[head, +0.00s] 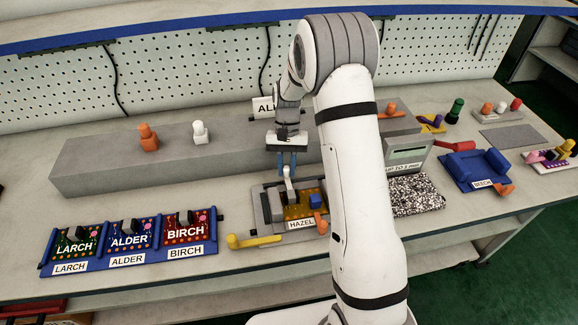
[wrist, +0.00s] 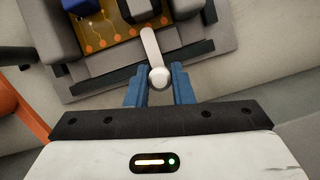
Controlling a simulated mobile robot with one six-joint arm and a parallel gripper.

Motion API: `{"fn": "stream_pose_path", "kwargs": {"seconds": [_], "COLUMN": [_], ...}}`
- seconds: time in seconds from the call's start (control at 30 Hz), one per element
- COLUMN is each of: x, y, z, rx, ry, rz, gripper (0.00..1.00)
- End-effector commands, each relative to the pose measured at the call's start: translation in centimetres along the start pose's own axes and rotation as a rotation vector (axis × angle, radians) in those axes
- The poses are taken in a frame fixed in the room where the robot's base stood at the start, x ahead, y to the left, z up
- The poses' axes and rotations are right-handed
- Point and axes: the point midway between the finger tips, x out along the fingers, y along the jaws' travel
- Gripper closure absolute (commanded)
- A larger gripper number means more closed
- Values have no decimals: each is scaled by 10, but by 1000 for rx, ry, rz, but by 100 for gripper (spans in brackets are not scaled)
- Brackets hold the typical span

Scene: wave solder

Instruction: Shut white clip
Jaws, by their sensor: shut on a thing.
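The white clip (head: 289,183) is a white lever with a round knob, on the fixture (head: 263,206) that holds the orange-brown HAZEL board (head: 297,212). In the head view it stands up from the back of the board. In the wrist view the clip (wrist: 151,46) runs from the board back to its knob, which lies between the two blue fingers. My gripper (wrist: 158,82) is shut on the clip at the knob. In the head view my gripper (head: 287,165) is above the back of the fixture. My arm hides the fixture's right side.
A long grey block (head: 100,165) stands behind, bearing an orange piece (head: 148,138) and a white piece (head: 200,133). A blue rack (head: 127,258) with three boards is at left. A yellow handle (head: 255,241) sticks out in front of the fixture. A blue BEECH fixture (head: 466,168) stands at right.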

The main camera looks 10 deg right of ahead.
Motion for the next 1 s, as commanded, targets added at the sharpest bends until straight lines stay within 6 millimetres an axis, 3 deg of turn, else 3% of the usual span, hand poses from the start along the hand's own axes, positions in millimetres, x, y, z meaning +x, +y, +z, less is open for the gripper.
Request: {"fn": "stream_pose_path", "kwargs": {"seconds": [0.03,0.07,0.3,0.63,1.0], "x": [0,0,0,-6,-64], "y": [0,0,0,0,0], "z": [0,0,0,0,-1], "rx": [-1,-1,0,1,0], "ry": [0,0,0,1,3], "rz": [0,0,0,-1,-1], "gripper": [100,78,58,57,57]}}
